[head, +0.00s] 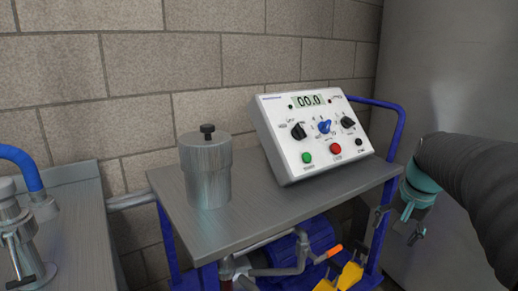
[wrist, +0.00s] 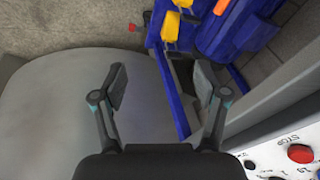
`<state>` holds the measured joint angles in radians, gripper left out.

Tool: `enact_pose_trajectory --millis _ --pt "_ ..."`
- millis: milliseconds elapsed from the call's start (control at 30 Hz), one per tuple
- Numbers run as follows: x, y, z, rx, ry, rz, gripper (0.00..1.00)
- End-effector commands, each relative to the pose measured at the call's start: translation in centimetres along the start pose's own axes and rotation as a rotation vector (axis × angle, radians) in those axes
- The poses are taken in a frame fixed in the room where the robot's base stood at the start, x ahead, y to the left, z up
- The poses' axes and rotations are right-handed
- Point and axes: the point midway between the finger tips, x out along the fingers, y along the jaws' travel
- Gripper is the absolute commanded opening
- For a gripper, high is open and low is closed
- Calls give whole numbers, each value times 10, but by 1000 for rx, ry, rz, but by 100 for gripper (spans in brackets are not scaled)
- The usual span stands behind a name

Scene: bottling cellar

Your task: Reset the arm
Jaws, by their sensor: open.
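My gripper (head: 398,226) hangs downward at the right of the head view, at the end of my dark-sleeved arm. It is beside the right end of the blue-framed cart. In the wrist view my gripper (wrist: 160,84) shows two dark fingers spread wide apart, with nothing between them. Behind the fingers are a large smooth grey surface and the cart's blue frame. The white control box (head: 312,132) stands on the cart top, left of my gripper. Its face with a red STOP button also shows at the lower right of the wrist view (wrist: 285,172).
The cart's metal top (head: 255,210) carries a metal canister (head: 206,172) with a black knob. A blue handrail (head: 397,130) rises close to my arm. Yellow parts (head: 345,276) and a blue motor sit below. A large grey body (head: 445,65) is behind; a steel bench (head: 85,235) is left.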

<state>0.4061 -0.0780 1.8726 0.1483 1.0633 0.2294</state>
Motion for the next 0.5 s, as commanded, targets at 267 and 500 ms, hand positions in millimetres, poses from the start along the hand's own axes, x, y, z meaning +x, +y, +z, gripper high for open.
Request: enact_pose_trajectory --millis 267,500 --pt "11 10 124 -406 47 38 73" --pt "19 26 214 -568 74 30 73"
